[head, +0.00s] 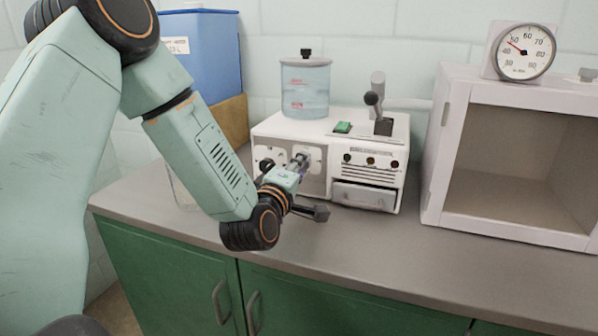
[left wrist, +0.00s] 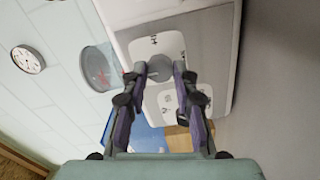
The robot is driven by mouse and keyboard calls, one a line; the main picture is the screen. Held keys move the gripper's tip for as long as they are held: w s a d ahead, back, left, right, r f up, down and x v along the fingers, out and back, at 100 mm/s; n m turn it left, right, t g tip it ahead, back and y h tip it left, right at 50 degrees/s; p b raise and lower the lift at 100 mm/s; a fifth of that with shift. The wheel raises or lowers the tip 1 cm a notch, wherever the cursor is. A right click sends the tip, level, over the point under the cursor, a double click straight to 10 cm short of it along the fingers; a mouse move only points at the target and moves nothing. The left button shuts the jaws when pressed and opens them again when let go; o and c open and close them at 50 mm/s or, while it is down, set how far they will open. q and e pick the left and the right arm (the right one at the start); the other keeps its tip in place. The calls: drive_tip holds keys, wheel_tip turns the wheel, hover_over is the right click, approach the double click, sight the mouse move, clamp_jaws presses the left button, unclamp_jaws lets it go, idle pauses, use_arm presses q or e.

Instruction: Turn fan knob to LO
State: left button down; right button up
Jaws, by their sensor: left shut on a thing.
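A white machine (head: 335,130) stands on the counter, with two white dial plates on its front left panel. My left gripper (head: 301,160) reaches the front from the lower left and is shut on the grey knob of the right-hand plate. In the left wrist view the fingers (left wrist: 160,72) close on both sides of this knob (left wrist: 160,68), over a white plate (left wrist: 166,46) with small dark marks. I cannot read the marks or tell which setting the knob points to. The second plate (left wrist: 163,106) is partly behind the fingers. My right gripper is not in view.
A clear jar (head: 305,86) and a lever with a black ball (head: 372,98) are on top of the machine. A drawer (head: 363,197) and small knobs are at its front right. An open white cabinet (head: 433,165) with a dial gauge (head: 524,50) stands right; a blue bin (head: 213,55) stands left.

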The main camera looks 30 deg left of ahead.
use_arm(q)
drive_tip(key=shift+r, duration=0.1)
idle(0.3)
drive_tip(key=c, duration=1)
unclamp_jaws()
drive_tip(key=shift+w, duration=0.1)
drive_tip(key=shift+c, duration=0.2)
drive_tip(key=v, duration=0.7)
drive_tip(key=shift+s, duration=0.3)
